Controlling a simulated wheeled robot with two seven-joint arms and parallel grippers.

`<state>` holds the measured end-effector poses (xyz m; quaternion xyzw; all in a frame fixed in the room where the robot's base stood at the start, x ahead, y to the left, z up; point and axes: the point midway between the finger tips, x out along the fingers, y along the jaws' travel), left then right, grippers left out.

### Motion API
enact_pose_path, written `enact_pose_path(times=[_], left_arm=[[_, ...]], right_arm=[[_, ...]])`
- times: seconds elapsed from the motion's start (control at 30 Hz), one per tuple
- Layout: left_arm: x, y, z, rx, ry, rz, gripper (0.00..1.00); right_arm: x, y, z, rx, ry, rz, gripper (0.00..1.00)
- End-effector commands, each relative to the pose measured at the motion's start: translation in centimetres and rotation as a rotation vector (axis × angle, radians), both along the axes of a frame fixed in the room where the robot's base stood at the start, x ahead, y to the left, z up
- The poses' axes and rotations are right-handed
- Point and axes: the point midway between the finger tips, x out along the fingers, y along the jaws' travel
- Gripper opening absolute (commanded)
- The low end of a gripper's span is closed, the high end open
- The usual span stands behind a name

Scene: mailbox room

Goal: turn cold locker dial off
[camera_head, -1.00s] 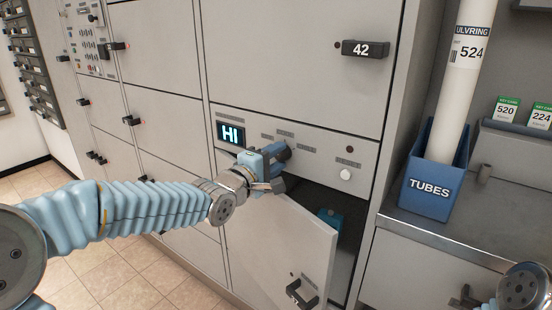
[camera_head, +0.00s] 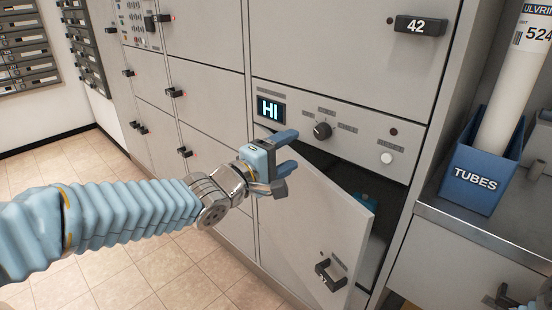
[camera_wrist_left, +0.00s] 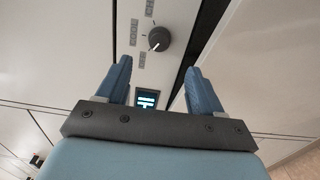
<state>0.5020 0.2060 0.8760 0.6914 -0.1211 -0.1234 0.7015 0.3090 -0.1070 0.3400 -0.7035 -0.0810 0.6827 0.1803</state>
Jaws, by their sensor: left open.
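The dark round dial (camera_head: 322,130) sits on the locker's control panel with small labels around it, too small to read. In the left wrist view the dial (camera_wrist_left: 158,38) has a pale mark on its lower side. The display (camera_head: 270,108) to its left reads "HI"; it also shows lit in the left wrist view (camera_wrist_left: 147,99). My left gripper (camera_head: 293,150) is open and empty, below and left of the dial and apart from it. In the left wrist view its fingers (camera_wrist_left: 160,78) are spread, with the dial beyond their tips.
The locker door (camera_head: 315,225) below the panel hangs open, close to my left gripper. A white button (camera_head: 386,158) is at the panel's right. A blue TUBES bin (camera_head: 478,180) stands on the counter at right. Locker 42's handle (camera_head: 420,25) sticks out above.

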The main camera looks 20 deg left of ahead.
Motion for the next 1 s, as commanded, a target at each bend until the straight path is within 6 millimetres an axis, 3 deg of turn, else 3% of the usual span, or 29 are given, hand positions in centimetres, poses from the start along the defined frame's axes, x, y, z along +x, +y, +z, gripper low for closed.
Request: enact_pose_path(times=[0.1, 0.23, 0.77, 0.87, 0.97, 1.0], left_arm=[[-2.0, 0.7, 0.2, -0.001, -0.002, 0.000, 0.67], [-3.2, 1.1, 0.1, 0.000, -0.001, -0.001, 0.67], [-3.4, 1.2, -0.1, 0.000, 0.002, 0.000, 0.67], [-2.7, 1.2, -1.6, 0.025, 0.030, 0.002, 0.67], [-1.0, 1.0, -6.2, 0.100, 0.110, 0.007, 0.67], [-0.3, 0.9, -8.9, 0.147, 0.156, 0.005, 0.67]], right_arm=[[0.0, 0.0, 0.3, 0.000, 0.000, 0.000, 0.43], [0.0, 0.0, 0.3, 0.000, 0.000, 0.001, 0.43], [0.0, 0.0, 0.3, 0.000, 0.000, 0.001, 0.43], [0.0, 0.0, 0.3, 0.000, 0.000, 0.001, 0.43], [0.0, 0.0, 0.3, 0.000, 0.000, 0.001, 0.43], [0.0, 0.0, 0.3, 0.000, 0.000, 0.001, 0.43]])
